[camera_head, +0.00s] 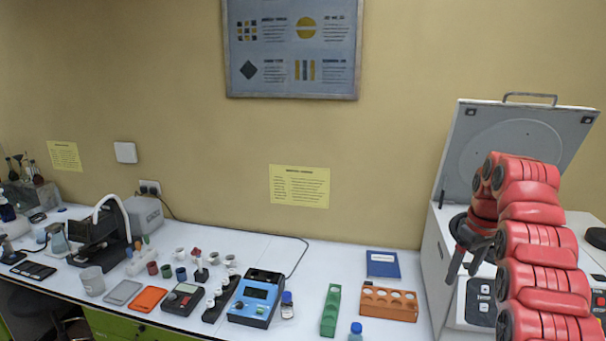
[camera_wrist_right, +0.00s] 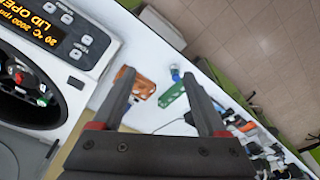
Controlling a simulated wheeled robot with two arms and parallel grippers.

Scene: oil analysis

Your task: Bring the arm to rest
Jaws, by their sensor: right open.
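My right arm, red and segmented, comes in from the right in the head view. My right gripper (camera_head: 462,262) is dark and hangs at the front left of the centrifuge (camera_head: 437,262), whose lid (camera_head: 520,125) stands open. In the right wrist view my right gripper (camera_wrist_right: 158,82) has its two fingers wide apart with nothing between them. The centrifuge rotor (camera_wrist_right: 35,92) with several coloured caps lies left of the fingers there, under a lit display reading LID OPEN. My left gripper is not in view.
A blue meter (camera_head: 254,300) and several small cups stand further left. White bench between the book and meter is clear.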

